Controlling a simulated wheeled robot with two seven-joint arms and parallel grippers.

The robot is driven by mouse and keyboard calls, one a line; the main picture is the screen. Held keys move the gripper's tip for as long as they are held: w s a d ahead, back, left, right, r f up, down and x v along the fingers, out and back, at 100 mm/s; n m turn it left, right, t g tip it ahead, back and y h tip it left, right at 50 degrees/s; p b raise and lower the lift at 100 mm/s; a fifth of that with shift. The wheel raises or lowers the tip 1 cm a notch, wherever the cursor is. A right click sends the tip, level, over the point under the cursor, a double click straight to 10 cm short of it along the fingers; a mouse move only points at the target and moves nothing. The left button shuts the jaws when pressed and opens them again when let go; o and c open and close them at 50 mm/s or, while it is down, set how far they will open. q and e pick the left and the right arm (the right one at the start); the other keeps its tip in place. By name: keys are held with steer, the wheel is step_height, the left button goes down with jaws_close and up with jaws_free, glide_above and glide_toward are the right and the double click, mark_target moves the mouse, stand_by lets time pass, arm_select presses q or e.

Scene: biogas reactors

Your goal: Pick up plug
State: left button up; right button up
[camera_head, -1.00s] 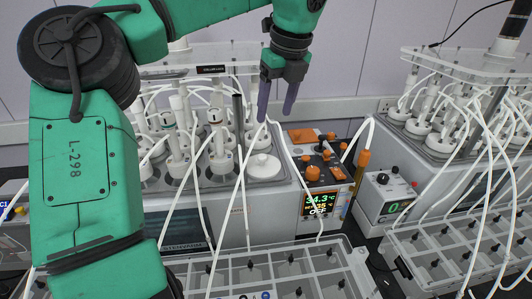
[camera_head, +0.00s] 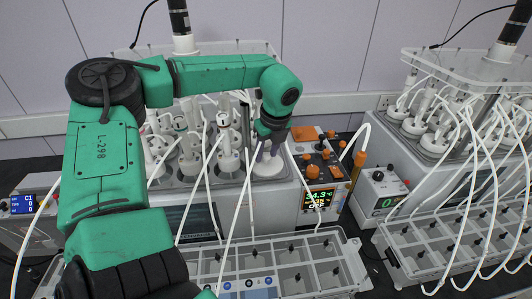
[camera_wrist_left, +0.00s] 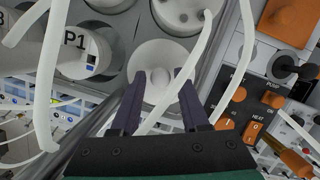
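The plug is a white round lid with a small central knob. It sits at the front right corner of the left reactor block, and its edge shows in the head view (camera_head: 268,170). In the left wrist view the plug (camera_wrist_left: 147,56) lies just ahead of my left gripper (camera_wrist_left: 160,82). The gripper's two purple fingers are open, pointing down, one to each side of the knob. Contact cannot be told. A white tube crosses between the fingers. In the head view my left gripper (camera_head: 268,148) is low over the plug and partly hides it. My right gripper is not in view.
White tubes hang in front of the reactor block. A control unit (camera_head: 319,170) with orange knobs stands right of the plug. A compartment tray (camera_head: 290,255) lies in front. A capped vessel marked P1 (camera_wrist_left: 82,48) stands left of the plug. A second reactor set is at right.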

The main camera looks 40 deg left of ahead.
arm_select(q)
jaws_close()
stand_by(1.2)
